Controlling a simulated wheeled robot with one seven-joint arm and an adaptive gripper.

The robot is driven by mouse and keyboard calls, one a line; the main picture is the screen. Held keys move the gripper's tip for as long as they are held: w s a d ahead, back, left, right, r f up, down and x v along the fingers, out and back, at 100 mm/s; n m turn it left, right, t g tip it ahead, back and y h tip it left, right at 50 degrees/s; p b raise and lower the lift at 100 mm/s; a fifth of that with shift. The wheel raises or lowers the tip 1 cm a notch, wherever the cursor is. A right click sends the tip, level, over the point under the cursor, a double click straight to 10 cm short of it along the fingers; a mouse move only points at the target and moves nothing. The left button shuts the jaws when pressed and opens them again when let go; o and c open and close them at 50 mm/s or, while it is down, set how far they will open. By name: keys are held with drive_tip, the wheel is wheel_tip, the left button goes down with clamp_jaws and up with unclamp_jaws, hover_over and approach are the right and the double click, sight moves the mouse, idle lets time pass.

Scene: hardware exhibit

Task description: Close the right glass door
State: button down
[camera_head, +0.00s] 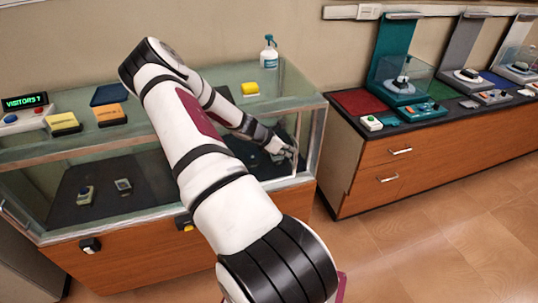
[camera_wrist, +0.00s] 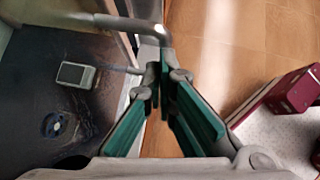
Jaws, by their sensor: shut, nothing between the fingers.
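The glass display case (camera_head: 150,222) stands at left with a pale metal frame. The right glass door is hard to make out behind my arm; a pale upright frame (camera_head: 315,140) shows at the case's right end, and I cannot tell how far the door stands open. My gripper (camera_head: 291,152) is at the case's right front, beside this frame. In the wrist view my gripper (camera_wrist: 163,78) has its green-padded fingers together at the tips, with nothing between them. A bent grey metal bar, seemingly a handle (camera_wrist: 150,27), is just beyond the fingertips; contact is unclear.
A small device (camera_wrist: 76,75) and a round dark part (camera_wrist: 54,124) lie on the dark mat inside the case. A bottle (camera_head: 269,55) and yellow boxes stand on its top. A wooden counter (camera_head: 365,165) with exhibits stands at right. Wooden floor (camera_head: 430,220) is clear in front.

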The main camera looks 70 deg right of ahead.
drive_tip(key=s+d, duration=0.5)
drive_tip(key=s, duration=0.1)
drive_tip(key=shift+s+d+p, duration=0.15)
drive_tip(key=shift+p, duration=0.3)
drive_tip(key=w+a+f+b+v, duration=0.1)
drive_tip(key=f+v, duration=0.1)
drive_tip(key=v, duration=1.1)
drive_tip(key=shift+w+a, duration=0.25)
drive_tip(key=shift+a, duration=0.1)
